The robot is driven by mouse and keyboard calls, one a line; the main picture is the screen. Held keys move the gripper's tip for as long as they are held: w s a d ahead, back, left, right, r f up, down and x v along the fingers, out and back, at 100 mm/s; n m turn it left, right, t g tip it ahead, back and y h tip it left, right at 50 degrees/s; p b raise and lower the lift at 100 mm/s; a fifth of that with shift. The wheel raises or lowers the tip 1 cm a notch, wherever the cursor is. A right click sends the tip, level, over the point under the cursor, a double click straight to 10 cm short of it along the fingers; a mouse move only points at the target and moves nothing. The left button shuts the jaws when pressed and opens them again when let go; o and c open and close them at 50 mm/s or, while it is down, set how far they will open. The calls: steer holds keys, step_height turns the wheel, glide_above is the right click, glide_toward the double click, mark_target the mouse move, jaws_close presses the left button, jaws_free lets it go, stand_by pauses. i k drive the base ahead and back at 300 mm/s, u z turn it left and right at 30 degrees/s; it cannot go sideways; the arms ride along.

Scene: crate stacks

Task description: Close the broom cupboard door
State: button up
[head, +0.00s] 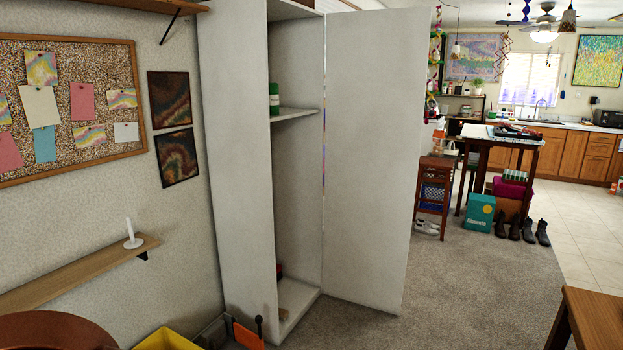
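The tall white broom cupboard (236,160) stands against the left wall in the head view. Its door (368,150) is open and swung out to the right, showing a broad flat white face. A narrow gap shows along the hinge side. Inside are a shelf (295,114) with a green container (274,98) on it, and a few small items low down that I cannot make out. No handle is visible on the door. My gripper is not in this view.
A yellow bin (165,340) and an orange item (248,336) lie near the cupboard's foot. A wooden table corner (598,318) is at the lower right. Carpet (470,290) right of the door is clear. Shoes and a teal box (480,215) stand farther back.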

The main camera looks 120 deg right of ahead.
mark_target(376, 64)
steer(key=k, duration=1.35)
steer(key=z, duration=5)
steer(key=i, duration=5.8)
steer(key=u, duration=0.05)
